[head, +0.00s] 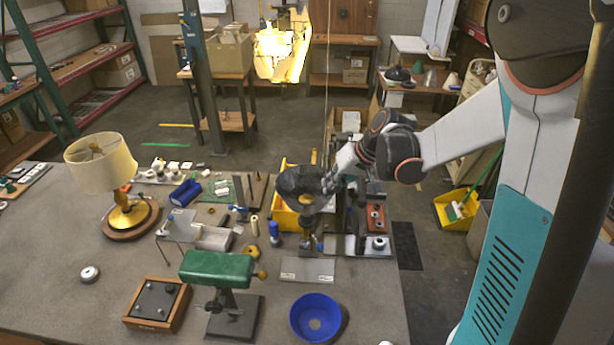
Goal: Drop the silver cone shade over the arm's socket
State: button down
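My gripper (308,200) is over the right part of the workbench, seen from above and behind. Its dark body hides most of its fingers, so I cannot tell whether it is open or shut or holds anything. A brass-coloured upright part (308,226) stands just below it, partly hidden; I cannot tell if this is the arm's socket or if the gripper touches it. I cannot make out the silver cone shade for certain on the bench. A small grey cone (430,78) stands on the far table at the back right.
A green-shaded desk lamp (217,269), a blue bowl (302,318) and a wooden-framed box (157,303) are at the bench front. A cream-shaded lamp (101,164) stands left. A yellow bin (285,216) is behind the gripper. The bench's left front is mostly clear.

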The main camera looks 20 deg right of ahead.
jog(key=shift+f, duration=0.45)
jog(key=shift+f+b, duration=1.55)
jog(key=shift+f, duration=0.65)
jog(key=shift+f+b, duration=1.35)
jog(key=shift+b, duration=0.15)
dwell(0.8)
dwell(0.6)
jog(key=c, duration=1.7)
grip_release()
jog(key=shift+s+d+r, duration=0.1)
jog(key=v, duration=1.1)
jog(key=shift+s+d+r, duration=0.1)
jog(key=shift+s+r, duration=0.1)
jog(key=shift+r, duration=0.1)
